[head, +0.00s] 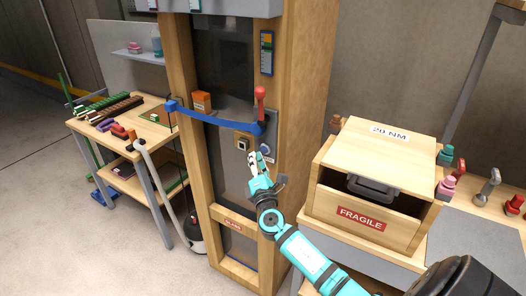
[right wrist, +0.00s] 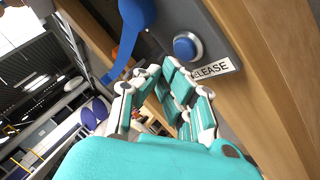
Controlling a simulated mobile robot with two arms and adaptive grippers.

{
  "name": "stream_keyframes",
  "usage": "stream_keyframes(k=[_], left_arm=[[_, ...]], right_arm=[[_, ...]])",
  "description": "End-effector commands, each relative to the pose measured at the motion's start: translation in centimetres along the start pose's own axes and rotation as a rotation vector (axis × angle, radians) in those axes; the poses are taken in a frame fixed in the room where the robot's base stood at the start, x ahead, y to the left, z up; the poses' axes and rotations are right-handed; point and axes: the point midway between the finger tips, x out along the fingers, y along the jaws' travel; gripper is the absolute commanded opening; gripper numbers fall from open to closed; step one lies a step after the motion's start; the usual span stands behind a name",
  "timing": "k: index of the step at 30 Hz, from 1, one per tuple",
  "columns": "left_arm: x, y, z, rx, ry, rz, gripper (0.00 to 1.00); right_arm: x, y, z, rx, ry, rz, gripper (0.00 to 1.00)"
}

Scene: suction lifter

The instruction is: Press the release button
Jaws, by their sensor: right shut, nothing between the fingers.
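The release button (right wrist: 187,46) is a round blue button in a silver ring on a grey panel, above a white label (right wrist: 215,69) whose first letters are hidden by my fingers. In the head view the button (head: 265,149) shows on the wooden post, just right of my fingertips. My right gripper (head: 252,158) is shut and empty, its fingertips in front of the post, a little left of the button. In the right wrist view its fingertips (right wrist: 160,70) are to the lower left of the button and look apart from it. My left gripper is not in view.
A wooden crate marked fragile (head: 380,155) stands close on the right; a workbench (head: 150,127) is at left.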

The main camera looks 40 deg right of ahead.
Motion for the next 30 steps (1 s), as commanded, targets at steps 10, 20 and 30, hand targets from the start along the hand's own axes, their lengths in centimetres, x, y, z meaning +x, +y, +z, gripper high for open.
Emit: stream_keyframes(k=[10,20,30], left_arm=[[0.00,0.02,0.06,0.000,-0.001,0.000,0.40],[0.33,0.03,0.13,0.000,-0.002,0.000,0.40],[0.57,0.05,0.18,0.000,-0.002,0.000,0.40]], right_arm=[[-0.01,-0.01,-0.01,0.000,0.000,0.000,0.00],[0.22,-0.24,0.15,0.000,-0.001,0.000,0.00],[0.60,-0.40,0.45,0.000,0.000,0.000,0.00]])
